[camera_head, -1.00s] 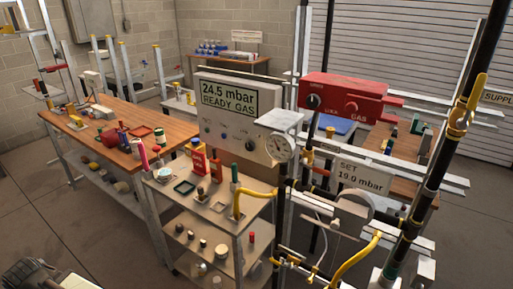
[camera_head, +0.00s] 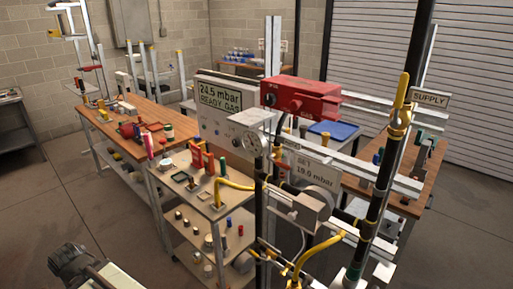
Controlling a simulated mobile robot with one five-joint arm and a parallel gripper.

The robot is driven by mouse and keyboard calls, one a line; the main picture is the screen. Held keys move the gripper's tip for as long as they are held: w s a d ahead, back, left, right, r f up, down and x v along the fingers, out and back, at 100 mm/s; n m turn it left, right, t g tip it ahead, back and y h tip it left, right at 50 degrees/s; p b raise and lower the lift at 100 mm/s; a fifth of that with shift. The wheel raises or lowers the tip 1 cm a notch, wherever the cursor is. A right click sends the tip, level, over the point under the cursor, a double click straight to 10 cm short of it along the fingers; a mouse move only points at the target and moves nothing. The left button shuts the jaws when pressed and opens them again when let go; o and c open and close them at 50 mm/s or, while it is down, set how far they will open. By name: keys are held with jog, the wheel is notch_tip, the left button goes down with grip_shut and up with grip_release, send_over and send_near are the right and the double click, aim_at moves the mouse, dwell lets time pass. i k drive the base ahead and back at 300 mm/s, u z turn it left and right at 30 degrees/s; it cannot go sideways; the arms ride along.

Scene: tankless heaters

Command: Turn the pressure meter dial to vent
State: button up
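The pressure meter (camera_head: 207,125) is a pale grey box behind the pipework, near the centre. Its screen (camera_head: 220,96) reads "24.5 mbar READY GAS". Small knobs (camera_head: 217,129) sit below the screen. I cannot read the dial's setting. My gripper is not clearly in view; only a dark and cream part, likely of my arm, shows at the bottom left, well apart from the meter.
A red gas box (camera_head: 300,95) stands right of the meter. Pipes, a yellow supply handle (camera_head: 401,90) and a "SET 19.0 mbar" sign (camera_head: 317,169) fill the right foreground. A cluttered shelf cart (camera_head: 235,208) stands before the meter. The floor (camera_head: 70,205) at left is clear.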

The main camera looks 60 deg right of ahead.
aim_at(236, 142)
jog(key=u, duration=0.15)
jog(key=i, duration=0.9)
jog(key=z, duration=0.05)
